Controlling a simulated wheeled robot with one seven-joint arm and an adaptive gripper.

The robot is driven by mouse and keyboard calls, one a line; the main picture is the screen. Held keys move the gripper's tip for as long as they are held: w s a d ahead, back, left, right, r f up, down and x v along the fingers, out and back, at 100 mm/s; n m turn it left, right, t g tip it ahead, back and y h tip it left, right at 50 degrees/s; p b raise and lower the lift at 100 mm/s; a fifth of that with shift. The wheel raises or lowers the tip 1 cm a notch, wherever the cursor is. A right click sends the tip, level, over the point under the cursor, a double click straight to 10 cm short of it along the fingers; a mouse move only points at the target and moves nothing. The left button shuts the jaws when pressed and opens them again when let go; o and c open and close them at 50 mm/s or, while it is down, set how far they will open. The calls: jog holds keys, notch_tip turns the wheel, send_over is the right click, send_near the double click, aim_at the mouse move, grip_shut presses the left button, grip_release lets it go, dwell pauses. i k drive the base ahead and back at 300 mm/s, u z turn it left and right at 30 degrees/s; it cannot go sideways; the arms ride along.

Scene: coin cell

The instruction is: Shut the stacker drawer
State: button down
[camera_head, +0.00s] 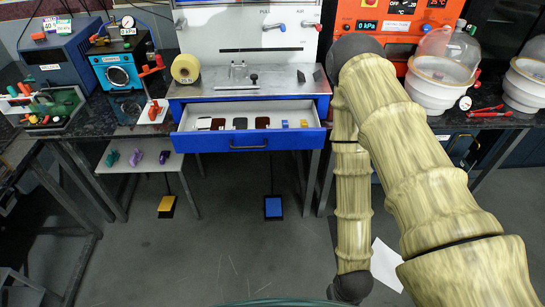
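The stacker drawer (249,142) has a blue front with a dark handle and is pulled open below the stacker (249,82). Inside it lie several small flat pieces, white, dark, brown, blue and yellow. My arm, covered in tan bamboo-like segments, fills the right side of the view. My gripper is not visible, so I cannot see where its fingers are or whether they are open or shut.
A yellow tape roll (185,69) sits at the stacker's left edge. A glass bell jar on a white base (437,95) stands right, behind my arm. A low shelf (132,160) with small coloured items is left of the drawer. The floor before the drawer is largely clear, with a blue pedal (274,208) and a yellow pedal (167,206).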

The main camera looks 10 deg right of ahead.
aim_at(186, 141)
jog(key=u, duration=1.2)
jog(key=i, duration=0.65)
jog(key=z, duration=1.45)
